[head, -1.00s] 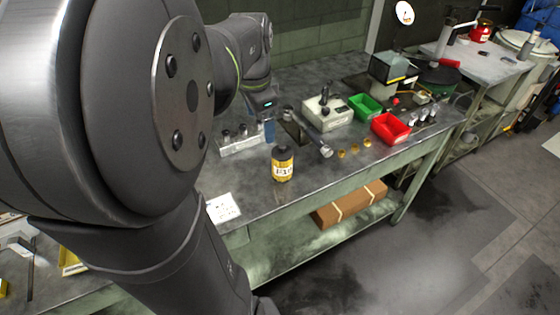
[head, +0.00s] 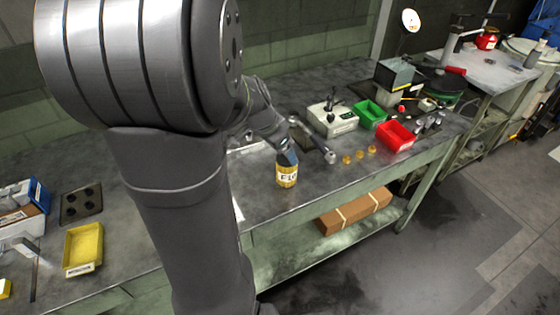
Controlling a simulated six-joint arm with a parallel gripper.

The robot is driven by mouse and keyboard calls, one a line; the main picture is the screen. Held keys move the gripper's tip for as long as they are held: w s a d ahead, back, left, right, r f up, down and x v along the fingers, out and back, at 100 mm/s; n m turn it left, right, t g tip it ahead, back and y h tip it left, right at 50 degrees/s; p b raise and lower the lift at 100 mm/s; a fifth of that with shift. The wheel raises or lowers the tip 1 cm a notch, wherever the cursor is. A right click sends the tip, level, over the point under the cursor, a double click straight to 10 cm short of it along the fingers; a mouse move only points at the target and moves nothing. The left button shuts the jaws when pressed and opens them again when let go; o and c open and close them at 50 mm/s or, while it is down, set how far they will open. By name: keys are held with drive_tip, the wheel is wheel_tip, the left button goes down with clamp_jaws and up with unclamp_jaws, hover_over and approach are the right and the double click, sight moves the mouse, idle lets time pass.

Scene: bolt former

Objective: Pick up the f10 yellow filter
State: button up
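The f10 yellow filter (head: 287,176) stands upright on the green-grey bench. It has a yellow body and a white label with black letters. My gripper (head: 288,156) is at the top of the filter, coming down from behind and left. A blue-grey part of the gripper covers the filter's dark top. The fingers are too small and too hidden to show whether they grip the filter or are just around it.
A yellow tray (head: 84,250) sits at the left. Clear bench lies in front of the filter.

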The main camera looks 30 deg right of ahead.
sight(286, 173)
drive_tip(key=shift+s+x, duration=0.15)
drive_tip(key=shift+x, duration=1.55)
drive_tip(key=shift+s+x, duration=0.2)
drive_tip(key=shift+x, duration=1.55)
drive_tip(key=shift+d, duration=0.1)
drive_tip(key=c, duration=1)
drive_tip(key=shift+r, duration=0.1)
drive_tip(key=shift+c, duration=0.4)
drive_tip(key=shift+r, duration=0.1)
